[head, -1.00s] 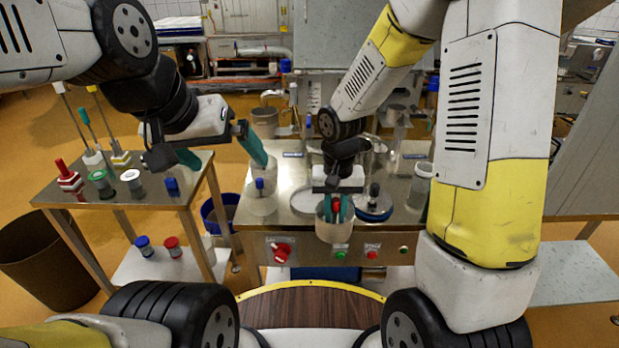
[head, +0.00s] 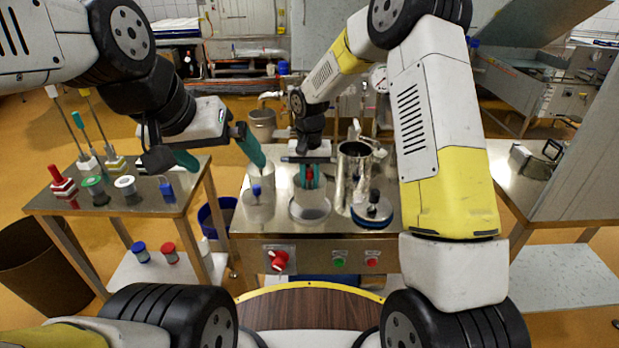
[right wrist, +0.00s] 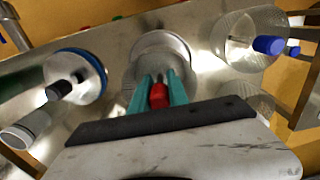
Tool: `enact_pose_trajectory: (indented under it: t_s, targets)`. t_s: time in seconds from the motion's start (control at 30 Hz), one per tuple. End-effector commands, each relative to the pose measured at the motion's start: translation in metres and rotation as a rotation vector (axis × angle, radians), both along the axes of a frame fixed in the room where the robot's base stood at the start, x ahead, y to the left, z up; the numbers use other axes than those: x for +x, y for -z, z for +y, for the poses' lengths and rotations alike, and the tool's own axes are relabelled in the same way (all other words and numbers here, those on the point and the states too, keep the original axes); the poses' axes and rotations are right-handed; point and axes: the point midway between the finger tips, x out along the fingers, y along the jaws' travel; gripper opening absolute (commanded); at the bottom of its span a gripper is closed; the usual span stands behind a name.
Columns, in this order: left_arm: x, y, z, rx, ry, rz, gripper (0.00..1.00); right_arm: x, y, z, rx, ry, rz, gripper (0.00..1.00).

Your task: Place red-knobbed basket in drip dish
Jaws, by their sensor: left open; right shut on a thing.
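My right gripper (head: 310,177) is shut on the red knob of a pale basket (head: 312,198) above the steel table. The red knob (right wrist: 159,95) sits between the teal fingers in the right wrist view. The drip dish (head: 308,217), a shallow round metal dish, is directly under or around the basket's lower part; its rim (right wrist: 160,38) also shows in the right wrist view. I cannot tell whether the basket touches the dish floor. The basket looks upright. My left gripper (head: 219,154) is open and empty, left of the table.
A blue-knobbed basket (head: 258,207) stands left of the dish. A black-knobbed item (head: 373,211) with a blue rim stands to its right, near a tall steel pot (head: 353,172). A side table (head: 140,196) at the left holds several knobbed pieces.

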Motion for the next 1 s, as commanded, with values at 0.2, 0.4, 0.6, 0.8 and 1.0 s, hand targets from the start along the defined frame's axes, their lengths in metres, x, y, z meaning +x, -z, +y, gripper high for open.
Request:
enact_pose_trajectory:
  t_s: [0.2, 0.4, 0.6, 0.8, 1.0]
  targets:
    - [0.0, 0.0, 0.0, 0.0, 0.0, 0.0, 1.0, 0.0, 0.022, 0.0, -0.001, -0.001, 0.003, 0.0]
    - [0.0, 0.0, 0.0, 0.0, 0.0, 0.0, 1.0, 0.001, 0.035, 0.0, 0.0, 0.0, -0.001, 0.0]
    - [0.0, 0.0, 0.0, 0.0, 0.0, 0.0, 1.0, 0.001, 0.036, 0.0, 0.0, -0.001, 0.0, 0.0]
    - [0.0, 0.0, 0.0, 0.0, 0.0, 0.0, 1.0, 0.0, 0.038, 0.0, 0.0, -0.001, 0.001, 0.42]
    - [0.0, 0.0, 0.0, 0.0, 0.0, 0.0, 1.0, 0.0, 0.038, 0.0, 0.0, -0.001, 0.001, 0.42]
